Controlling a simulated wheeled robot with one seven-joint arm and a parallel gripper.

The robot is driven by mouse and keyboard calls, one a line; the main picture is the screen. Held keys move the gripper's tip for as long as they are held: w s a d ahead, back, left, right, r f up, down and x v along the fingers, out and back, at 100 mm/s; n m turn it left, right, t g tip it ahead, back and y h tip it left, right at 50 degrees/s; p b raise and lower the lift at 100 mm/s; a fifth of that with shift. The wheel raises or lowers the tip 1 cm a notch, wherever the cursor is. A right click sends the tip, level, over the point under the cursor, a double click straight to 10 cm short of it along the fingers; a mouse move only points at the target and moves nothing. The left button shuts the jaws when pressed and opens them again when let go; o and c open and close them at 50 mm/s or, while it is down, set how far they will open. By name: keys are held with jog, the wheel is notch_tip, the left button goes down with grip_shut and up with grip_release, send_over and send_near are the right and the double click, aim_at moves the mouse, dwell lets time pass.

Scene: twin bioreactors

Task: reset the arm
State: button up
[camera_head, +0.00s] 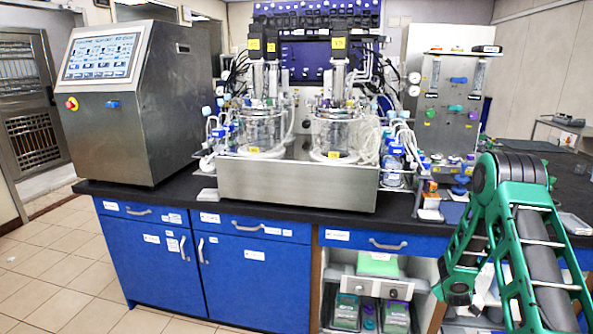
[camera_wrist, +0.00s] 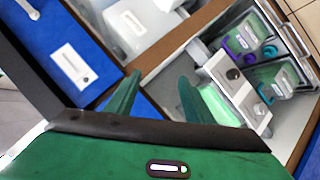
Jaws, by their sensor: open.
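My green arm stands folded at the right of the head view, in front of the black bench. Its top joint rises above the bench top. The lower end hangs in front of the open shelf under the bench, and the fingers cannot be made out clearly there. In the wrist view my gripper (camera_wrist: 158,98) shows two green fingers spread apart with nothing between them. They point toward the blue cabinet front and the open shelf. The finger bases are hidden behind a dark edge of my wrist.
The black bench (camera_head: 190,191) carries twin glass vessels (camera_head: 262,130) on a steel base (camera_head: 290,184). A steel console (camera_head: 165,100) stands at left. The tiled floor (camera_head: 60,265) at left is clear.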

jog(key=s+r+m+g, duration=0.5)
jog(key=s+r+g, duration=0.1)
jog(key=s+r, duration=1.3)
jog(key=s+a+r+m+g+y, duration=0.1)
jog(key=s+a, duration=0.4)
jog(key=s, duration=0.5)
jog(key=s+a+r+m+g+y, duration=0.2)
jog(key=s+r, duration=0.4)
jog(key=s, duration=0.5)
jog(key=s+a+r+m+g+y, duration=0.1)
jog(key=s+a+r+m+y, duration=0.1)
jog(key=s+a, duration=0.5)
jog(key=s+r+y, duration=0.1)
jog(key=s, duration=0.3)
jog(key=shift+s+a+r, duration=0.2)
jog(key=shift+a+r, duration=0.05)
jog(key=shift+a, duration=0.1)
jog(key=shift+w+f+g, duration=0.25)
jog(key=shift+w+g, duration=0.05)
jog(key=shift+w, duration=0.35)
